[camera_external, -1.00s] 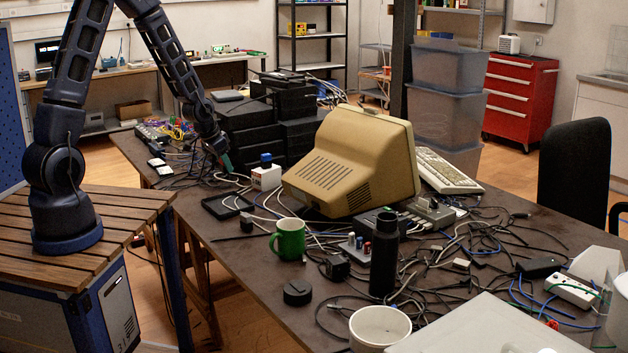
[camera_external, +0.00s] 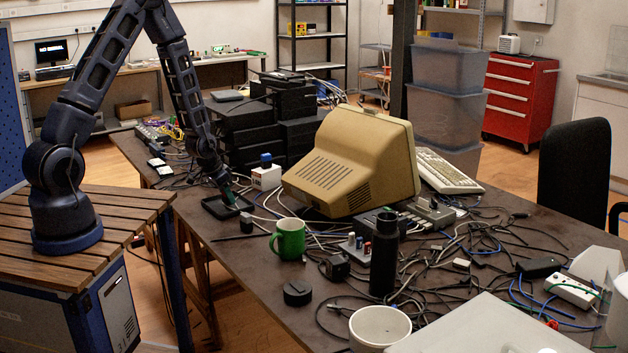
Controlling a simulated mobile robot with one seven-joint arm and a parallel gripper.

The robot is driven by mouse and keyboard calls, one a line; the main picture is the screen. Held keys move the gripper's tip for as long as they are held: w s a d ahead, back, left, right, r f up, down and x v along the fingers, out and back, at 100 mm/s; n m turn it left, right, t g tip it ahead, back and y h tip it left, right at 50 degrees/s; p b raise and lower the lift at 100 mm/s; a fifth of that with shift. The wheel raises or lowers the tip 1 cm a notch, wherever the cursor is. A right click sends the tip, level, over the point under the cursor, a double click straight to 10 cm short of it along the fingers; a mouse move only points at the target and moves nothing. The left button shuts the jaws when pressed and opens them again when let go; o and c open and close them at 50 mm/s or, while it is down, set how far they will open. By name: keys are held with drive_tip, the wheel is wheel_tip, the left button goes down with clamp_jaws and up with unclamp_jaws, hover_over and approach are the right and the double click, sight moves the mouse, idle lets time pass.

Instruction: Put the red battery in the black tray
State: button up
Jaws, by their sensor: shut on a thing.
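The black tray (camera_external: 218,210) lies flat on the dark table, left of the beige monitor. My gripper (camera_external: 229,192) points down over the tray and is shut on a small green thing (camera_external: 234,197). That thing is low over the tray, at its right half; I cannot tell if it touches the tray floor. It is too small to identify, but it looks green, not red. A small red battery (camera_external: 367,248) stands on a light holder in the middle of the table, apart from my gripper, with other small cells beside it.
A green mug (camera_external: 289,239), a black bottle (camera_external: 384,254) and a white box with a blue top (camera_external: 266,174) stand near. Stacked black boxes (camera_external: 250,125) rise behind the tray. The beige monitor (camera_external: 350,160) is to the right. Loose cables cover much of the table.

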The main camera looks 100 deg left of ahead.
drive_tip(key=shift+f, duration=0.4)
drive_tip(key=shift+f, duration=0.1)
drive_tip(key=o, duration=1)
drive_tip(key=v, duration=1.2)
